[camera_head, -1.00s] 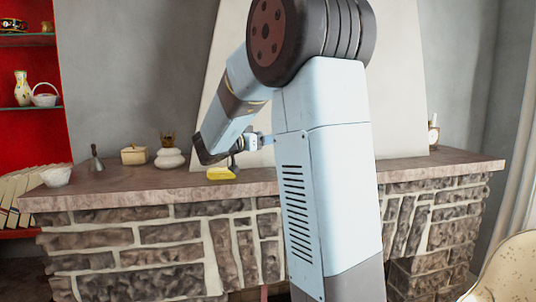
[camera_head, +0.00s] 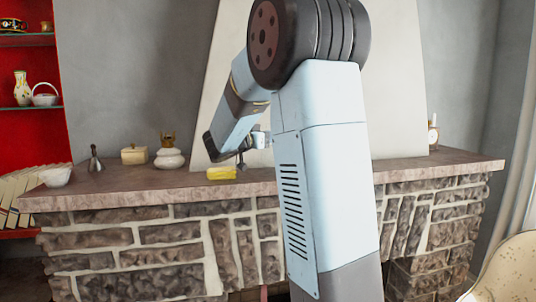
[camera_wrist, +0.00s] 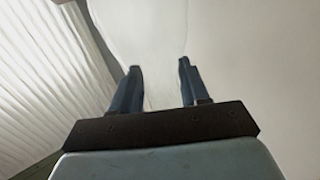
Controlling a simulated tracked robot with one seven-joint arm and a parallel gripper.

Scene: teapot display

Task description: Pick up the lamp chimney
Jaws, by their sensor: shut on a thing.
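The lamp chimney (camera_wrist: 150,30) is a clear, pale glass piece in the wrist view. It rises from between the two blue fingers of my gripper (camera_wrist: 160,66), wider above the fingertips and narrower between them. My gripper is shut on it. The glass top runs out of the picture. In the head view my arm hides most of the gripper, and I cannot make out the chimney there.
The stone mantel (camera_head: 120,186) holds a yellow block (camera_head: 221,173) below my arm, a white bowl (camera_head: 55,177), a grey bell-like piece (camera_head: 95,161), a cream box (camera_head: 134,155) and a white pot (camera_head: 169,158). Red shelves are left.

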